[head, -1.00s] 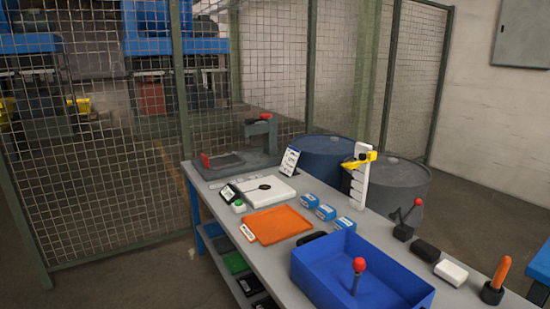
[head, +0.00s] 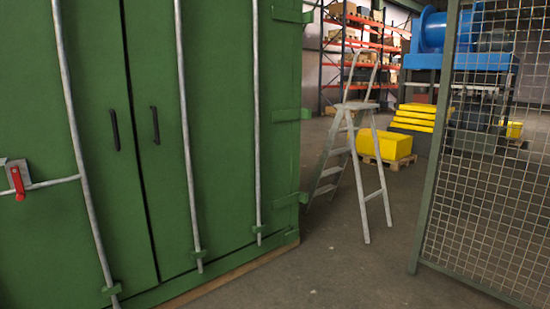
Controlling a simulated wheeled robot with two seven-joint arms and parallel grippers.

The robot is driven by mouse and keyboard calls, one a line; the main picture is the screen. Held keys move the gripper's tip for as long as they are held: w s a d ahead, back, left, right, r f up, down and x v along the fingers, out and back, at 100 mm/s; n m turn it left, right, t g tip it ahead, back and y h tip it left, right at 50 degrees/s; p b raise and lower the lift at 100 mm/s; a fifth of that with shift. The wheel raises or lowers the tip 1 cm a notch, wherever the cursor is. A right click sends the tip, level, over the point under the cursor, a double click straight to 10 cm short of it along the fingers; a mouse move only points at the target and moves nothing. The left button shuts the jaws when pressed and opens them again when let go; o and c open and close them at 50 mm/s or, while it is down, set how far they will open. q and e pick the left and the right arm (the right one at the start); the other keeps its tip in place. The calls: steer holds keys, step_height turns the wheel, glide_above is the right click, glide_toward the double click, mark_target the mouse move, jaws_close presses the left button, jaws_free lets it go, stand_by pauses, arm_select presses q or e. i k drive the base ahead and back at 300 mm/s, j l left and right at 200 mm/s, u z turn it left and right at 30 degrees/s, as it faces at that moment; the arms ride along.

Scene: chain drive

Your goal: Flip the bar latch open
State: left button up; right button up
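A bar latch with a red handle (head: 18,183) sits at the far left edge of the head view, on the front of a green container (head: 90,230). Its grey bracket (head: 8,172) is partly cut off by the picture's edge. The red handle hangs down, nearly upright. A grey horizontal bar (head: 55,183) runs from the latch to a tall vertical rod (head: 76,130). Neither of my grippers is in view.
Two black door handles (head: 114,128) flank the seam between the container's doors. A grey stepladder (head: 350,150) stands on the floor right of the container. A wire mesh fence (head: 490,180) stands at the right. Bare floor lies between them. A yellow box (head: 385,145) sits farther back.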

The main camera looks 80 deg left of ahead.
mark_target(22, 195)
steer(key=u, duration=4.1)
steer(key=i+z, duration=0.15)
steer(key=i, duration=0.3)
steer(key=i+j+z, duration=0.15)
steer(key=i, duration=0.3)
steer(key=i+j+z, duration=0.1)
steer(key=i, duration=0.35)
steer(key=i+j+z, duration=0.15)
steer(key=i+j, duration=0.15)
steer(key=i, duration=0.15)
steer(key=i+j+z, duration=0.15)
steer(key=i, duration=0.3)
steer(key=j, duration=0.1)
